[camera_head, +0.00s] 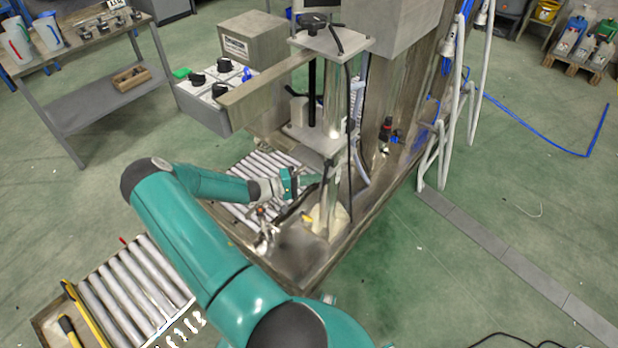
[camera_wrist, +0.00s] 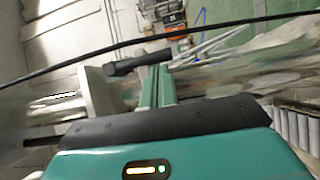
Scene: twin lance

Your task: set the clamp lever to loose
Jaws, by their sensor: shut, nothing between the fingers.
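The clamp lever (camera_wrist: 138,62) is a short black handle on a pale clamp block (camera_wrist: 98,92) in the wrist view. It points across the picture, just beyond my fingertips. In the head view a small dark part (camera_head: 329,165) on the metal post looks like this lever, but it is too small to read its setting. My gripper (camera_head: 314,179) is beside the post, at the height of the lever. In the wrist view its teal fingers (camera_wrist: 158,86) are together and empty, close to the lever. I cannot tell whether they touch it.
The metal post (camera_head: 324,214) stands on a steel bench with rollers (camera_head: 268,166). A black cable (camera_wrist: 90,55) crosses the wrist view near the lever. A grey control box (camera_head: 215,95) with black knobs is behind left. Open green floor (camera_head: 440,260) is on the right.

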